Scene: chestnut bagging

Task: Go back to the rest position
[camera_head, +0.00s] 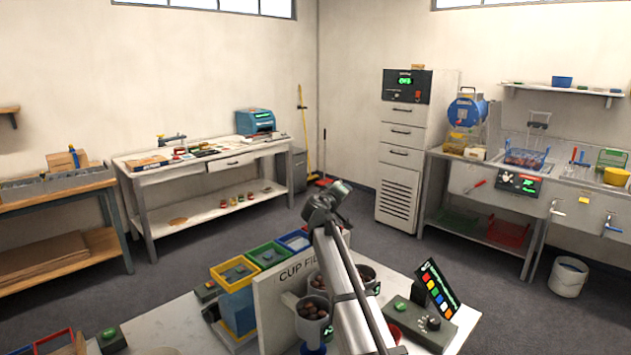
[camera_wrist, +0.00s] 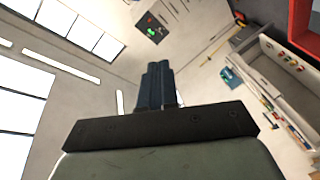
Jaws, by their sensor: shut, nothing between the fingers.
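In the wrist view my gripper (camera_wrist: 158,68) has its two dark fingers pressed together with nothing between them. It points away from any work surface, out into the room, and the wrist view is strongly tilted. In the head view my arm rises from the bottom centre, above the front table (camera_head: 175,325). Its far end stands in the air over the cup filling station (camera_head: 290,285). The fingers are too small to make out in the head view. My arm hides part of the station and its cups.
Cups with chestnuts (camera_head: 313,308) and a control box with a coloured panel (camera_head: 436,290) flank my arm closely. Coloured trays (camera_head: 268,255) stand left of it. Floor separates this table from the back bench (camera_head: 215,165), drawer cabinet (camera_head: 400,150) and sink unit (camera_head: 490,185).

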